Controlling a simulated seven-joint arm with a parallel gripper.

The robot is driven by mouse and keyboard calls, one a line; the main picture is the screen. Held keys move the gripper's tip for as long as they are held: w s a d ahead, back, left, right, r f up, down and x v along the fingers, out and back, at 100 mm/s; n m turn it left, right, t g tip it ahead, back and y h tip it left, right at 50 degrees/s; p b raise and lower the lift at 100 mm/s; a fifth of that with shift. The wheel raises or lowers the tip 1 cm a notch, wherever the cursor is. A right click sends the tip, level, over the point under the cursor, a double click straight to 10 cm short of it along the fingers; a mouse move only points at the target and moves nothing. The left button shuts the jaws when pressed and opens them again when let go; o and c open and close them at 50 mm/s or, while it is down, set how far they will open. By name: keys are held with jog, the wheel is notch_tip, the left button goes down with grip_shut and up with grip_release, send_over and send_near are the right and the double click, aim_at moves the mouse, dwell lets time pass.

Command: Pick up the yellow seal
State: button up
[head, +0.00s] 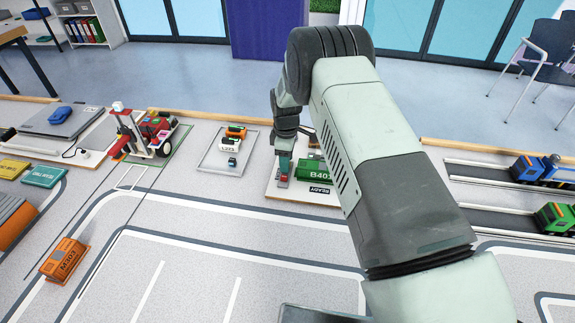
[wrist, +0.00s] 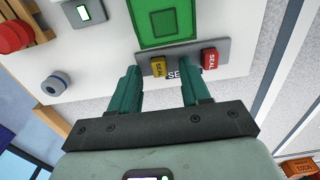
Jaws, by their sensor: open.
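The yellow seal (wrist: 158,67) is a small block marked SEAL on a grey strip (wrist: 182,57) in the wrist view. My gripper (wrist: 161,79) is open, its two teal fingers pointing at the strip. The yellow seal shows in the gap between the fingertips, with nothing gripped; I cannot tell how far the tips are from it. A red seal (wrist: 210,59) sits at the strip's right end, just beyond the right finger. In the head view my gripper (head: 283,165) is over the left part of a white board (head: 273,191); I cannot make out the yellow seal there.
A green container (head: 316,171) marked B401 stands on the board, close to my gripper. The wrist view shows a red button (wrist: 14,36) and a grey knob (wrist: 53,85) at the left. A tray with small containers (head: 228,144) lies left of the board. Open floor lies in front.

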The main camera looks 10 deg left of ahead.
jog(key=shift+f, duration=0.1)
jog(key=shift+c, duration=0.2)
grip_shut()
jog(key=d+r, duration=0.1)
jog(key=r, duration=0.2)
jog(key=s+d+r, duration=0.1)
jog(key=d+r, duration=0.1)
jog(key=r, duration=0.1)
jog(key=d+r, duration=0.1)
jog(key=r, duration=0.2)
jog(key=shift+s+d+r, duration=0.15)
jog(key=shift+d+r, duration=0.2)
jog(key=shift+d, duration=0.2)
jog(key=shift+f, duration=2.65)
